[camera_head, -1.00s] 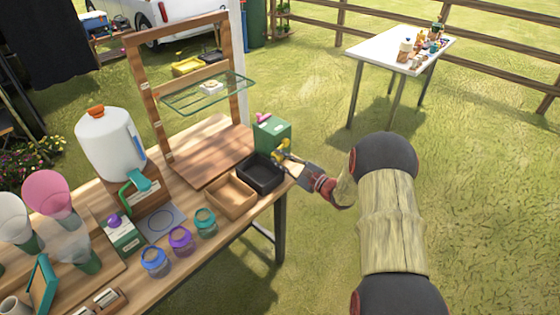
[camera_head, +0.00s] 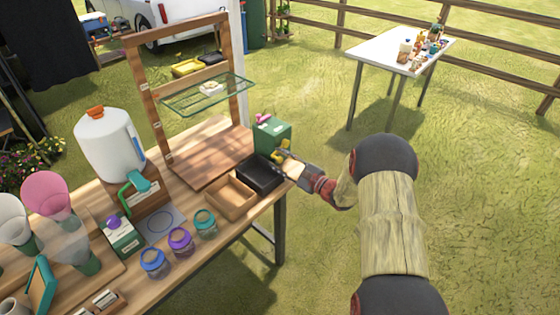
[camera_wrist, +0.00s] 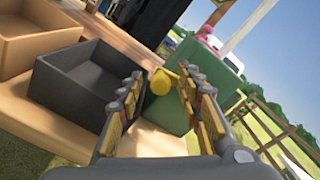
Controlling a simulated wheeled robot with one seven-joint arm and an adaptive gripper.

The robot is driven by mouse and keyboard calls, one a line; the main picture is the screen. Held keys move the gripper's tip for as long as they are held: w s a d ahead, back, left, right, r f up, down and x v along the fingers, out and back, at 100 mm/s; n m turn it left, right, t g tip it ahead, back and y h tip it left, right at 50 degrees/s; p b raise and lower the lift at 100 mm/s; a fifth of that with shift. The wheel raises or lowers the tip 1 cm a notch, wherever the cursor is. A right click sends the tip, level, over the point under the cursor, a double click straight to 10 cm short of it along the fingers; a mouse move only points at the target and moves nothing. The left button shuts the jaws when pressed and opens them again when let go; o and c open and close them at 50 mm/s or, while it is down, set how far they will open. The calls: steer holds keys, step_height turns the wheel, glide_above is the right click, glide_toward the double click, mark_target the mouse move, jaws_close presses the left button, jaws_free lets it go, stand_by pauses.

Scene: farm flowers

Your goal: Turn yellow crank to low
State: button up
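The yellow crank (camera_head: 278,154) is on the front of a green box (camera_head: 272,131) at the far right corner of the wooden table. My gripper (camera_head: 291,164) is beside the crank at the table's right end. In the wrist view its two fingers (camera_wrist: 158,88) are apart, one on each side of the knob. I cannot tell whether they touch it. No low mark is readable, and the crank's arm is mostly hidden.
A black tray (camera_head: 281,179) and a brown tray (camera_head: 231,213) sit just left of my gripper. A wooden frame with a glass shelf (camera_head: 207,95) stands behind them. Several jars and a white dispenser (camera_head: 104,145) are farther left. Open grass lies to the right.

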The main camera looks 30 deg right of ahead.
steer(key=v, duration=1.2)
steer(key=shift+c, duration=0.6)
